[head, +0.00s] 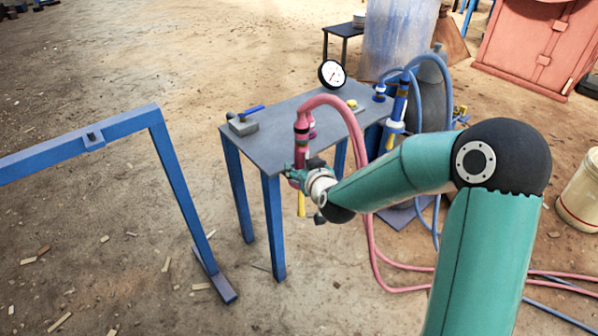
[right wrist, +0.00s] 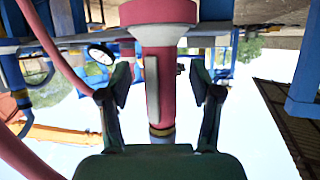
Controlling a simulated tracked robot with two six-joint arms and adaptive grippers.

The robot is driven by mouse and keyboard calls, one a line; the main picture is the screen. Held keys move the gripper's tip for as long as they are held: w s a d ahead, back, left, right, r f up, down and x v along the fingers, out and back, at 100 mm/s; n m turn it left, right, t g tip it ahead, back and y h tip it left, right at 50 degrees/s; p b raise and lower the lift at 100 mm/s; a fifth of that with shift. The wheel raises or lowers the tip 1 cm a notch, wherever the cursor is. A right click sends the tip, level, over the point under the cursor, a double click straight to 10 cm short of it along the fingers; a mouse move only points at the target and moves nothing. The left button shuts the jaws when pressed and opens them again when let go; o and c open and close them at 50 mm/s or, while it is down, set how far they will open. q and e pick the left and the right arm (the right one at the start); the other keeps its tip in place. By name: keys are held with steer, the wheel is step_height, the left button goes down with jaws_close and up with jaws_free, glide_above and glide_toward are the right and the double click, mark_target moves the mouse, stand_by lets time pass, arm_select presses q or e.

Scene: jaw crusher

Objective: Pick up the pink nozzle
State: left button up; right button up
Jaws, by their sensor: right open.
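The pink nozzle (head: 301,127) hangs upright at the front edge of the grey table (head: 262,140), with a pink hose (head: 335,101) curving from its top. Something yellow, perhaps its tip, shows below my gripper. My right gripper (head: 299,174) is at the nozzle's lower part and hides some of it. In the right wrist view, the pink nozzle (right wrist: 158,80) stands between the two open fingers of my right gripper (right wrist: 162,97). A gap shows on both sides, so neither finger appears to touch it. My left gripper is not in view.
On the table are a pressure gauge (head: 332,73) and a grey block with a blue-handled tool (head: 244,119). A blue nozzle (head: 396,115) with blue hoses stands right of the table. A blue frame (head: 165,150) stands left. Pink hose trails along the ground.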

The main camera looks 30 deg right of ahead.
steer(key=shift+x, duration=1.15)
jaws_close()
steer(key=shift+r, duration=0.15)
step_height(320, 180, up, 20)
steer(key=p, duration=1)
stand_by(1.5)
